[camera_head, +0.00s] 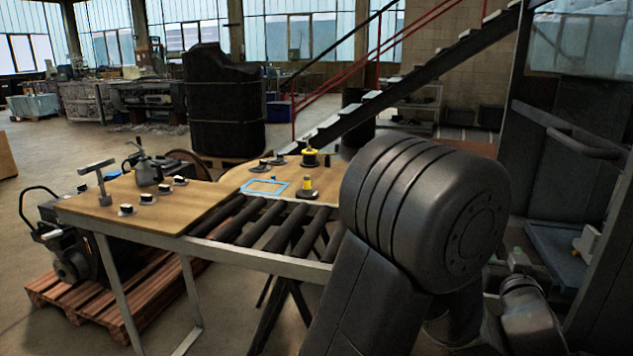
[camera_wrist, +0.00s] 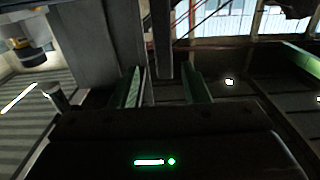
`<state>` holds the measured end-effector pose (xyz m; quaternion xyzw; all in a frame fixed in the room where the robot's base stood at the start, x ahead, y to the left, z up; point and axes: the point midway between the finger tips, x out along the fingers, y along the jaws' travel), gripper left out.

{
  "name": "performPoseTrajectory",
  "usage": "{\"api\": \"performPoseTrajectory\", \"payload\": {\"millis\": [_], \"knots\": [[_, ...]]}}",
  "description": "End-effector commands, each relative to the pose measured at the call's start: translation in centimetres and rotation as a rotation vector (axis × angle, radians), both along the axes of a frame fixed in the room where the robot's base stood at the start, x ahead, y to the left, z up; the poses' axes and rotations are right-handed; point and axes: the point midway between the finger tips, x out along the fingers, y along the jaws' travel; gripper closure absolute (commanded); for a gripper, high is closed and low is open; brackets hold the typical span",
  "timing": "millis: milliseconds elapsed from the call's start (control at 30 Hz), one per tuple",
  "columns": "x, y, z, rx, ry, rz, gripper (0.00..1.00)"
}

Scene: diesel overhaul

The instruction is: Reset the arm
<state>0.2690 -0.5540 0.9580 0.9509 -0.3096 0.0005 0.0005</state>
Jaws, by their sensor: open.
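My gripper (camera_wrist: 163,86) shows in the wrist view with its two green-edged fingers apart and nothing between them. It is open. A dark metal bar or post stands beyond the fingers, but I cannot tell whether it is near them. In the head view a large dark joint of my own arm fills the right foreground. My gripper is not visible in that view, so I cannot tell where it is relative to the workbench (camera_head: 190,213).
The bench has a roller section (camera_head: 285,232) in its middle. A T-shaped tool (camera_head: 102,182), an oil can (camera_head: 145,170), a blue frame (camera_head: 264,187), yellow-black parts (camera_head: 307,189) and small parts stand on it. A wooden pallet (camera_head: 85,300) lies below. A staircase (camera_head: 400,85) rises behind.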

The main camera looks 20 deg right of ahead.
Motion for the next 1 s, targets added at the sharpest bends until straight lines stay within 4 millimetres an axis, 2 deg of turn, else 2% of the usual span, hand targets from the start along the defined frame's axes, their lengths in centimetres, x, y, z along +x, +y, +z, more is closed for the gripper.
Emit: {"api": "performPoseTrajectory", "payload": {"millis": [33, 200, 400, 567, 1000], "knots": [[1.0, -0.5, -0.1, 0.0, 0.0, 0.004, 0.58], [3.7, -2.5, -0.1, 0.0, 0.0, 0.004, 0.58], [6.0, -4.2, -0.1, 0.001, 0.0, 0.003, 0.58], [6.8, -4.8, 0.0, 0.001, 0.0, 0.002, 0.58], [6.9, -4.4, -0.1, 0.002, 0.001, 0.002, 0.58]]}}
